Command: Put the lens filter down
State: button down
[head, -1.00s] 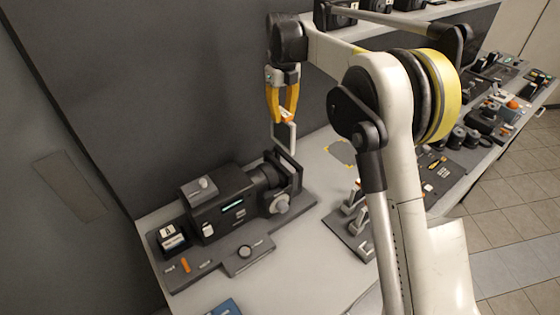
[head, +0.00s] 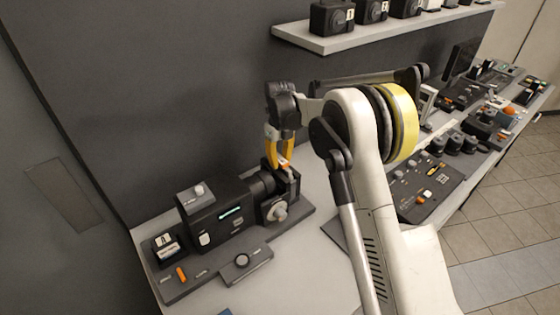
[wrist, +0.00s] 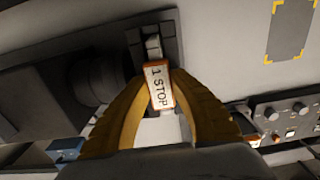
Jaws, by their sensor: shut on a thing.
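My gripper (head: 280,163) has yellow fingers and is shut on the lens filter's orange-and-white tab (wrist: 160,86), which reads "1 STOP". The tab also shows small between the fingertips in the head view. The filter is right at the dark upright holder (head: 279,208) in front of the black camera's lens (head: 262,183). Most of the filter's frame is hidden by the holder and fingers, so I cannot tell how deep it sits. A grey rectangle with yellow corner marks (wrist: 290,30) lies bare on the table in the wrist view.
The black camera body (head: 217,213) stands left of the holder on a dark base plate. A shelf (head: 340,40) with several black items is above and behind. A control panel (head: 428,188) lies right, beyond my arm. The table front (head: 290,275) is clear.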

jog(key=shift+f, duration=0.15)
jog(key=c, duration=1.2)
grip_release()
jog(key=shift+c, duration=0.2)
